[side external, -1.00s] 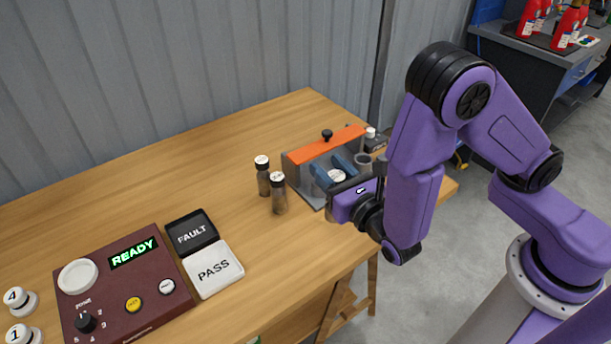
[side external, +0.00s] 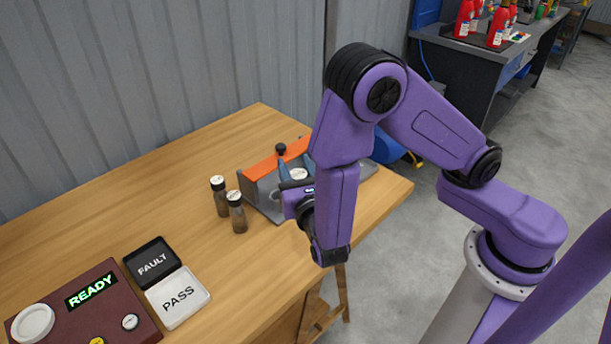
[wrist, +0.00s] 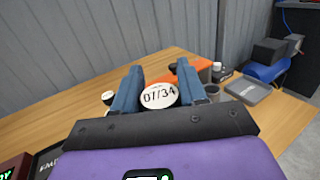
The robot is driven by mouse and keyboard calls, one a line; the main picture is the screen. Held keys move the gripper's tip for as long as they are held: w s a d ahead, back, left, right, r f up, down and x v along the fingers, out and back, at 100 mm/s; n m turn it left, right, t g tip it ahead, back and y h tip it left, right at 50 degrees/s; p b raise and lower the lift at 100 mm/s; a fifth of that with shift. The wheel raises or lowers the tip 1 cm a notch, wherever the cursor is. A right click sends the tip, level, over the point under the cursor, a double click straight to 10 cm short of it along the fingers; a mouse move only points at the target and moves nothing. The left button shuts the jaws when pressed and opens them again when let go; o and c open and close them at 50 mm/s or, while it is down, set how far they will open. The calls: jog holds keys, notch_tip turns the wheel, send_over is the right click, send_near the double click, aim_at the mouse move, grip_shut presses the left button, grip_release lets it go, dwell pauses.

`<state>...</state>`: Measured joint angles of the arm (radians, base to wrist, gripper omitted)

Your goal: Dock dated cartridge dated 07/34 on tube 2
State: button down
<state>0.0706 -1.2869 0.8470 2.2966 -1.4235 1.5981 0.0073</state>
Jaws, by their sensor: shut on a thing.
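My gripper (wrist: 159,94) has its two blue fingers shut on the cartridge (wrist: 158,96), whose round white top reads 07/34. The side view shows the same white top (side external: 299,174) between the fingers, in front of the orange-topped rack (side external: 262,168); the cartridge's lower body is hidden. In the wrist view the orange bar (wrist: 207,71) lies just beyond the fingers, and a grey round tube opening (wrist: 214,92) shows to the right of the right finger. I cannot read any tube number. My arm hides the rack's right part in the side view.
Two dark white-capped vials (side external: 236,214) (side external: 220,199) stand left of the rack. The maroon panel (side external: 120,310) reads READY; black FAULT (side external: 151,262) and white PASS (side external: 179,297) trays lie beside it. A grey flat-lidded box (wrist: 256,90) is at right. The table's middle is clear.

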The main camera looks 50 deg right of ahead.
jog(key=w+d+f+m+g+h, duration=0.3)
jog(key=w+d+m+g+h, duration=0.65)
jog(key=w+d+g, duration=0.35)
jog(key=shift+m+y, duration=0.35)
jog(key=shift+m, duration=0.1)
jog(key=shift+s+d+f, duration=0.15)
jog(key=shift+s+f, duration=0.1)
jog(key=shift+f, duration=0.7)
jog(key=shift+s+d+f, duration=0.2)
jog(key=shift+s+f, duration=0.05)
jog(key=shift+f, duration=0.7)
jog(key=shift+s+d+f, duration=0.15)
jog(key=shift+s+f, duration=0.1)
jog(key=shift+f, duration=0.7)
jog(key=shift+f, duration=0.6)
jog(key=c, duration=0.9)
grip_release()
jog(key=s+a, duration=0.1)
jog(key=a, duration=0.9)
jog(key=shift+s+a, duration=0.35)
jog(key=shift+a, duration=0.05)
